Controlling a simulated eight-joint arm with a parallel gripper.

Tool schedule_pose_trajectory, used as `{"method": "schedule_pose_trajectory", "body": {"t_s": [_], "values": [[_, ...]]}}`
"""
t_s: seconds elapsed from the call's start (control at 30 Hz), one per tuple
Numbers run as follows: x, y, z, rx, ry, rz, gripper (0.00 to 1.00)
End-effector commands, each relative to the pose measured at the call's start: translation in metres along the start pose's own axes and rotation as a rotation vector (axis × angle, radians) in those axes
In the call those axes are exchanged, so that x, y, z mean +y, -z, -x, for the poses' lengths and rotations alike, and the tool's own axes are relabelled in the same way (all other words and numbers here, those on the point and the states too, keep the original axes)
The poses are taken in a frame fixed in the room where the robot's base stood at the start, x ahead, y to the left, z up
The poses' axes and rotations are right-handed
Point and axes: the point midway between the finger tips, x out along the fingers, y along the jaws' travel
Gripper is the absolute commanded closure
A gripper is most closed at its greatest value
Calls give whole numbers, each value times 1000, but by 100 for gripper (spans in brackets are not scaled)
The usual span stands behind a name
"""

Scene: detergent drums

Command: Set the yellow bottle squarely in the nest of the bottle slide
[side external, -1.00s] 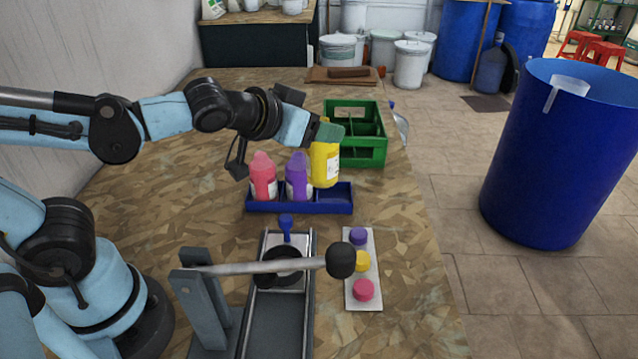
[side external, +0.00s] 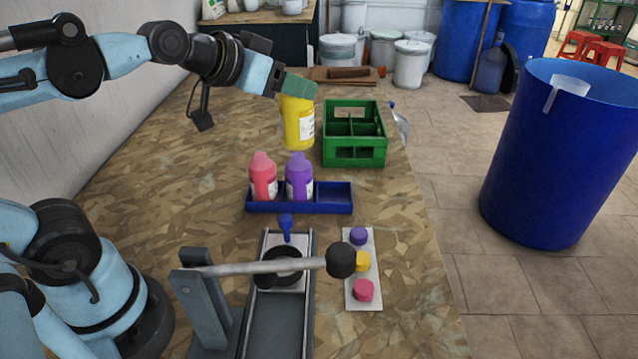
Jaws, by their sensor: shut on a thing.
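My gripper (side external: 297,86) is shut on the top of the yellow bottle (side external: 298,124). The bottle hangs roughly upright behind the blue rack, left of the green crate; it appears to be in the air. Its cap is hidden by the fingers. The bottle slide (side external: 278,318) lies at the front, two rails with a light carriage plate. The nest (side external: 277,268) is a black ring on that plate, partly hidden by the grey lever. A blue clamp handle (side external: 286,224) stands at the plate's far end.
A blue rack (side external: 336,207) holds a pink bottle (side external: 263,178) and a purple bottle (side external: 299,178); its right compartment is empty. The lever (side external: 265,267) with a black knob crosses above the slide. A cap strip (side external: 350,300) lies right. A green crate (side external: 354,154) stands behind.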

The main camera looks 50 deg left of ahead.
Motion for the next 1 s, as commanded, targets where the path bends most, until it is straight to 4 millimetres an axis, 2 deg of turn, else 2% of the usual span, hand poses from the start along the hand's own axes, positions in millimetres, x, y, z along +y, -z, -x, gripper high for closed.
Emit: {"method": "schedule_pose_trajectory", "body": {"t_s": [0.3, 0.57, 0.77, 1.0], "values": [[1, -34, 10, 1, -112, -58, 100], [21, -58, 30, 3, -328, -175, 100], [46, -60, 55, 8, -561, -307, 100], [70, -49, 84, 10, -787, -432, 100]]}}
